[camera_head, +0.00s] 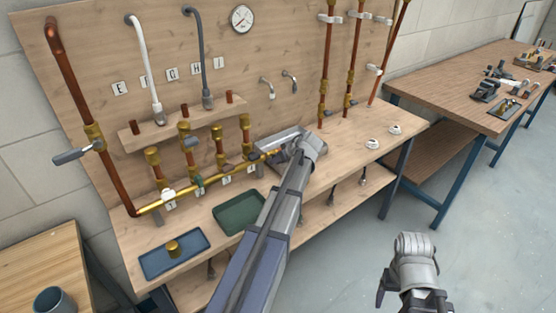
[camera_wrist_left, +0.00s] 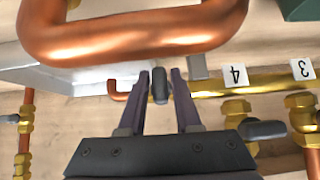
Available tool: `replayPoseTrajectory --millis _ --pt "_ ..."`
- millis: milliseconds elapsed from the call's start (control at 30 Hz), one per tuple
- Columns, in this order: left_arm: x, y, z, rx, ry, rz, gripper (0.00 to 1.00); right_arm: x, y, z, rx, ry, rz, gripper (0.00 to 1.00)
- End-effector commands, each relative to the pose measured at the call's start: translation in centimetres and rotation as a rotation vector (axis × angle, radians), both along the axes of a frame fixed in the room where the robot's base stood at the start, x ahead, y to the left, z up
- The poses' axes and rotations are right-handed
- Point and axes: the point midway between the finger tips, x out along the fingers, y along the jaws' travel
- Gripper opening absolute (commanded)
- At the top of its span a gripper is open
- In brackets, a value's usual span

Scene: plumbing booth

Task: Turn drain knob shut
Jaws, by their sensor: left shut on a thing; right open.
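The brass manifold (camera_head: 185,191) runs low along the board and carries several upright valves. My left gripper (camera_head: 270,149) is at its right end in the head view. In the left wrist view, my left gripper (camera_wrist_left: 160,79) is shut on a small dark grey knob (camera_wrist_left: 160,88), with one finger on each side. The knob is near the end of the brass pipe (camera_wrist_left: 215,88), beside label 4. My left gripper hides the knob in the head view. My right gripper (camera_head: 412,293) is open and empty, low over the floor, away from the bench.
A thick copper pipe (camera_wrist_left: 130,40) bends close past the left fingertips. Another grey valve handle (camera_wrist_left: 262,129) is beside the gripper. A blue tray (camera_head: 150,270) and a green tray (camera_head: 222,223) sit on the bench. Floor around the right gripper is clear.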

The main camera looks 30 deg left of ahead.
Motion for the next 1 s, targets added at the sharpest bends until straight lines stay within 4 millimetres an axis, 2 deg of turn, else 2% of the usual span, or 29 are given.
replayPoseTrajectory --millis 233,267,400,767,1000 --pt "0.0 0.1 0.1 0.003 0.000 0.000 0.00 0.0 0.0 0.0 0.000 0.000 0.000 0.75" --pt "0.0 0.1 0.1 0.003 0.000 0.000 0.35 0.0 0.0 0.0 0.000 0.000 0.000 0.75" --pt "0.0 0.1 0.1 0.003 -0.001 0.000 0.50 0.0 0.0 0.0 0.000 0.000 0.000 0.75" --pt "-0.1 -0.2 0.4 0.002 -0.001 -0.001 0.51 0.0 0.0 0.3 0.000 0.000 0.000 0.75" --pt "-0.8 -1.7 2.4 0.002 -0.001 -0.003 0.51 0.0 0.0 2.4 0.000 0.000 0.000 0.75"
